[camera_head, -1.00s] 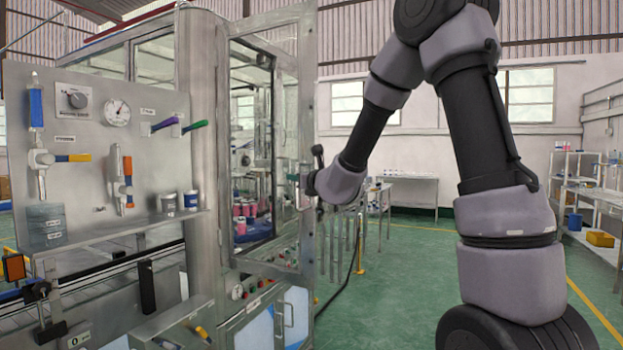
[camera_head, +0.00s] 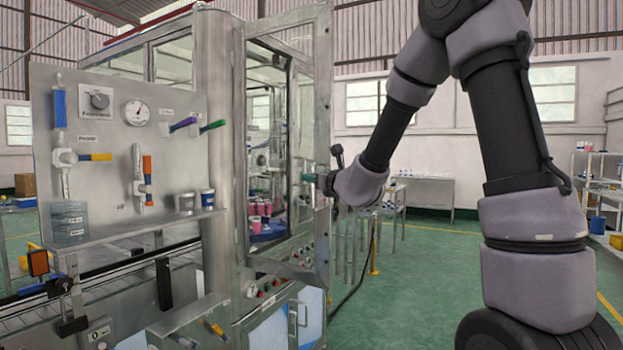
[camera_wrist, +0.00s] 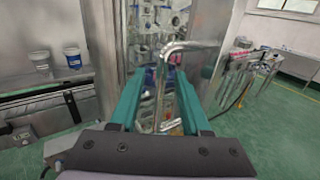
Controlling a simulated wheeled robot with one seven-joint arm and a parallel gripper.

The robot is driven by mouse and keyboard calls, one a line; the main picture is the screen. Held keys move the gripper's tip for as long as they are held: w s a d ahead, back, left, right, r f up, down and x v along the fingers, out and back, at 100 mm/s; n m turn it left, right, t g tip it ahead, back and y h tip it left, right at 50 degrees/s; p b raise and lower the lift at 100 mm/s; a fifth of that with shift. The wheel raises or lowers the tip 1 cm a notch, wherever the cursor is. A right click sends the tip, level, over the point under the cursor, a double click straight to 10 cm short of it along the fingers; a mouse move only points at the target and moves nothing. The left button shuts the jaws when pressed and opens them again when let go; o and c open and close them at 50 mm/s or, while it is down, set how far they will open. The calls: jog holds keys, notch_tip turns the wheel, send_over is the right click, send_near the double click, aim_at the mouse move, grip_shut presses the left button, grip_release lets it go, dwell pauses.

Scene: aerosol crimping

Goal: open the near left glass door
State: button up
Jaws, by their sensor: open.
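The near left glass door (camera_head: 323,110) has a metal frame and stands ajar, swung outward at an angle from the round grey pillar on its left. Its free edge is on the right, where my gripper (camera_head: 318,180) is. In the wrist view my gripper (camera_wrist: 159,88) is open, with its two teal fingers apart. The bent metal door handle (camera_wrist: 187,45) runs down between the fingers. I cannot tell whether either finger touches it. In the head view the handle is mostly hidden by my gripper.
A grey panel (camera_head: 110,110) with a gauge (camera_head: 137,112) and coloured levers stands left of the door. Pink cups (camera_head: 262,208) show inside the cabinet. Cups (camera_wrist: 72,58) sit on a ledge left of my gripper. Green floor (camera_head: 430,270) is open to the right.

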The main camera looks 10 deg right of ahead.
jog(key=v, duration=0.9)
jog(key=shift+a+r, duration=0.15)
jog(key=s+a+r+n+g+y, duration=0.55)
jog(key=s+n, duration=0.25)
jog(key=n, duration=0.2)
jog(key=s+a+f+n+g, duration=0.1)
jog(key=s+f+n+g, duration=0.25)
jog(key=s+n, duration=0.55)
jog(key=s+d+f+n+h, duration=0.1)
jog(key=s+d+n+h, duration=0.3)
jog(key=d, duration=0.4)
jog(key=s+d+f+n+h, duration=0.1)
jog(key=s+d+n+h, duration=0.3)
jog(key=d, duration=0.4)
jog(key=shift+d+f+n+g+h, duration=0.35)
jog(key=shift+f+n+g+h, duration=0.05)
jog(key=shift+h, duration=0.45)
